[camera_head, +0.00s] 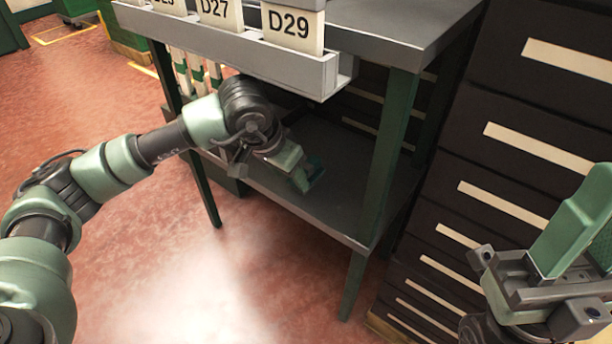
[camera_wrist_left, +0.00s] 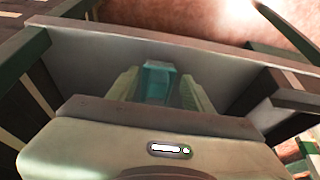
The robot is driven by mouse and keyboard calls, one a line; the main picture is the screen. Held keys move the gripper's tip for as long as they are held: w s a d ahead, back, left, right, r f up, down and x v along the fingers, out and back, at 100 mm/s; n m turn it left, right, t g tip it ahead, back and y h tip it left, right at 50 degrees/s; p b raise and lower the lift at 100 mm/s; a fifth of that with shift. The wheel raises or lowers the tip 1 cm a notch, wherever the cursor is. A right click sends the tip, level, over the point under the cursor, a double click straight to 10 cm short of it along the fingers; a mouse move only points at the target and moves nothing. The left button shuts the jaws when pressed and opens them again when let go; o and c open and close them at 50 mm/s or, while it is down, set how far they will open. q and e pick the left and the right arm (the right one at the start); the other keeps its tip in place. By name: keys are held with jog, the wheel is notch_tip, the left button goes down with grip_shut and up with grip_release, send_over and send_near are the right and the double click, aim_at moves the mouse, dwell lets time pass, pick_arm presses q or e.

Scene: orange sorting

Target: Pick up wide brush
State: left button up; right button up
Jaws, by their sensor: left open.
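The wide brush appears to be the teal-green piece (camera_head: 315,172) at the lower shelf of the grey workbench. In the left wrist view the same teal piece (camera_wrist_left: 156,83) shows between two pale green fingers. My left gripper (camera_head: 300,176) reaches in under the bench top, pointing down at the shelf. It is open, with a finger on each side of the teal piece, and I see gaps beside it. Whether the fingers touch it I cannot tell. Most of the piece is hidden by the gripper. My right gripper (camera_head: 590,235) is at the right edge, partly cut off.
The bench's lower shelf (camera_head: 335,205) is mostly bare, framed by green legs (camera_head: 388,150). Above it is the bench's grey front ledge (camera_head: 235,62) with number cards such as D29 (camera_head: 291,28). A dark drawer cabinet (camera_head: 480,150) stands to the right. Red floor is open at left.

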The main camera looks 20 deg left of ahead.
aim_at(305, 166)
pick_arm(q)
jog(key=w, duration=0.1)
jog(key=w+d+b, duration=0.1)
jog(key=w, duration=0.1)
jog(key=w+d, duration=0.1)
jog(key=w, duration=0.1)
jog(key=shift+f+b, duration=0.55)
jog(key=shift+f, duration=0.05)
grip_shut()
